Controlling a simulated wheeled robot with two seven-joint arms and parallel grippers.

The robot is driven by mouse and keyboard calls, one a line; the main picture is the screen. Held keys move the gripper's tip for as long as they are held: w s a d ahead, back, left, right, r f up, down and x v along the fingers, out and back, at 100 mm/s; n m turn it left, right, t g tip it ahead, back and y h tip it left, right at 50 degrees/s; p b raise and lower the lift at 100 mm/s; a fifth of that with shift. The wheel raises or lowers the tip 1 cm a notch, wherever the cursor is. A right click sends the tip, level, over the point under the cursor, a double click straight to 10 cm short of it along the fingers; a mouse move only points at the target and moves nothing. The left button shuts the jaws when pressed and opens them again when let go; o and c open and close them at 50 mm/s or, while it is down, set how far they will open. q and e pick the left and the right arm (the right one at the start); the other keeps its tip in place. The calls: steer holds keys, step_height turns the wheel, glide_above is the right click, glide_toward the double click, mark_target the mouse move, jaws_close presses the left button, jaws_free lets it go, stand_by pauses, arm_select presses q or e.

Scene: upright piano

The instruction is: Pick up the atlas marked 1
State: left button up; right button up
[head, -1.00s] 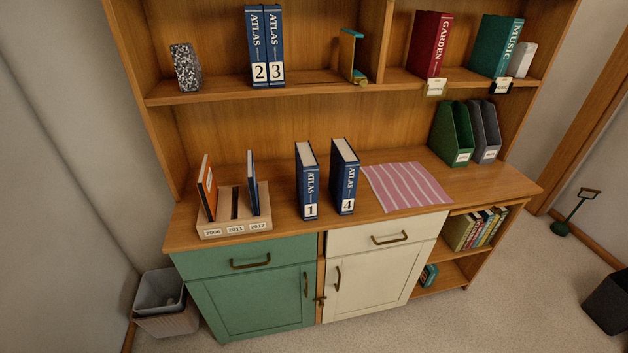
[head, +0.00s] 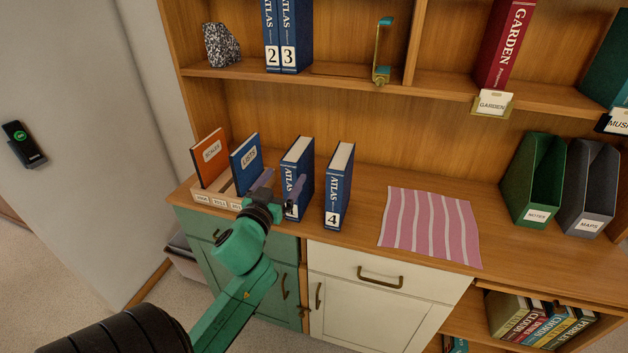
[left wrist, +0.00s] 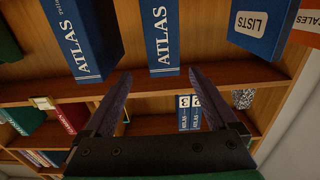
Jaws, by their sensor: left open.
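The atlas marked 1 (head: 303,167) is a blue book standing upright on the desk top, left of the atlas marked 4 (head: 338,187). Its number label is mostly hidden by my gripper. My left gripper (head: 280,188) is open and empty in front of its spine. In the left wrist view, this atlas (left wrist: 160,38) appears at the top middle, in line with the gap between the open fingers (left wrist: 158,78). The atlas marked 4 (left wrist: 80,38) is left of it there. I cannot tell whether the fingers touch the book. My right gripper is not in view.
A wooden file holder (head: 215,199) with an orange book (head: 210,160) and a blue LISTS book (head: 246,163) stands close left. A pink striped cloth (head: 430,225) lies to the right. Atlases 2 and 3 (head: 288,35) stand on the shelf above.

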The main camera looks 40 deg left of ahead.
mark_target(287, 167)
arm_select(q)
steer(key=x, duration=0.2)
steer(key=a+x, duration=0.1)
steer(key=x, duration=0.2)
steer(key=shift+s+r+p, duration=0.15)
steer(key=shift+p, duration=0.2)
steer(key=p+x, duration=0.1)
steer(key=x, duration=0.6)
steer(key=shift+w+r, duration=0.1)
steer(key=shift+w, duration=0.25)
steer(key=shift+d, duration=0.1)
steer(key=c, duration=0.4)
jaws_close()
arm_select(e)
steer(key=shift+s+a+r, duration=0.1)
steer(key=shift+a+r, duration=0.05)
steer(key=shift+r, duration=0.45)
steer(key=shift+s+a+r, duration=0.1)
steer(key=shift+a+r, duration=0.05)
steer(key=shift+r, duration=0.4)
